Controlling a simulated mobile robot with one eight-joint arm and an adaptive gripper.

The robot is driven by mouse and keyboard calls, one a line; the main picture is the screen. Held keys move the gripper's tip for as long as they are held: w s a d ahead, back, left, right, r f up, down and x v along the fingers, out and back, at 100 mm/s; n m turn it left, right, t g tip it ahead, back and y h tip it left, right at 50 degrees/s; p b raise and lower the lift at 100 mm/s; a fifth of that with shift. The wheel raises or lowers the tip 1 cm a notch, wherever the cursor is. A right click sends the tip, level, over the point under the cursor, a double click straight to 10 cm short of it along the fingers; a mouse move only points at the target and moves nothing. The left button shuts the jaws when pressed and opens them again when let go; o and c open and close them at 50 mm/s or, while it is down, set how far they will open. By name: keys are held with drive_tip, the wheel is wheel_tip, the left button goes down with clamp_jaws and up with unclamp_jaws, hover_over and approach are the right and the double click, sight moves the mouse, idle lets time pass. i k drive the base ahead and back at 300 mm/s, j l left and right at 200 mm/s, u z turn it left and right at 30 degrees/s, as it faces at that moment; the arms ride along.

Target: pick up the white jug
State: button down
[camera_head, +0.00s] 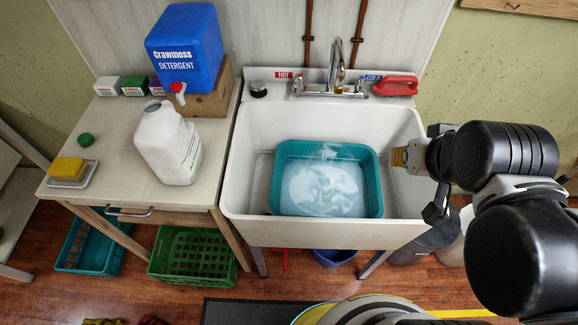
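The white jug (168,143) stands upright on the wooden side table left of the sink. It is a bulky plastic jug with its mouth at the top and a small printed label on its right side. My gripper (432,172) is at the right rim of the sink, far to the right of the jug. Its dark finger parts are spread apart, and it is not touching the jug. My wrist hides part of the gripper.
A blue detergent container (186,45) with a red tap sits on a wooden block (209,101) behind the jug. A green cap (86,140) and yellow sponge (68,168) lie to the left. The sink (397,208) holds a teal basin (377,190) of soapy water.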

sight(172, 146)
drive_tip(key=u, duration=1.6)
drive_tip(key=z, duration=1.3)
drive_tip(key=u, duration=1.3)
drive_tip(key=i+l+u, duration=0.1)
drive_tip(key=i+u, duration=0.3)
drive_tip(key=i+l+u, duration=0.25)
drive_tip(key=u, duration=0.2)
drive_tip(key=i, duration=0.1)
